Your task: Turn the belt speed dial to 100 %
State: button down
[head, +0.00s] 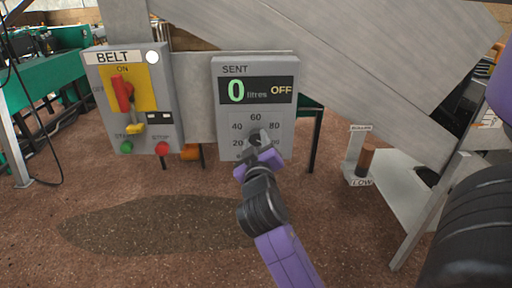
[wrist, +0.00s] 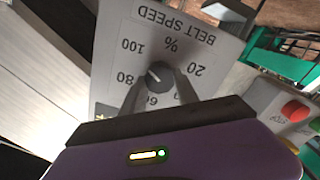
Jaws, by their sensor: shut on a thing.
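The belt speed dial's dark round knob (wrist: 159,72) sits on a grey panel marked "BELT SPEED %" in the wrist view. Numbers ring it, with 20, 60, 80 and 100 readable. A small pale mark on the knob seems to face the 80 side, but I cannot tell the exact setting. My gripper (wrist: 160,86) is shut on the knob, one finger on each side. In the head view my gripper (head: 258,143) reaches the dial low on the grey "SENT" box (head: 219,105) and hides most of the knob. The display (head: 257,91) reads "0 litres OFF".
Left of it, the "BELT" box (head: 168,100) has a red lever (head: 122,93), a green start button (head: 126,147) and a red stop button (head: 162,148). A sloping grey chute (head: 330,60) passes behind. A "LOW" stand (head: 357,165) is at right. A dark patch (head: 150,225) marks the open floor.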

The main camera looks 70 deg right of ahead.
jog(key=shift+f+m, duration=0.1)
jog(key=shift+m, duration=0.4)
jog(key=c, duration=0.9)
grip_release()
jog(key=shift+a, duration=0.1)
jog(key=b+v, duration=0.1)
jog(key=v, duration=0.6)
jog(key=shift+s+a, duration=0.2)
jog(key=shift+a, duration=0.05)
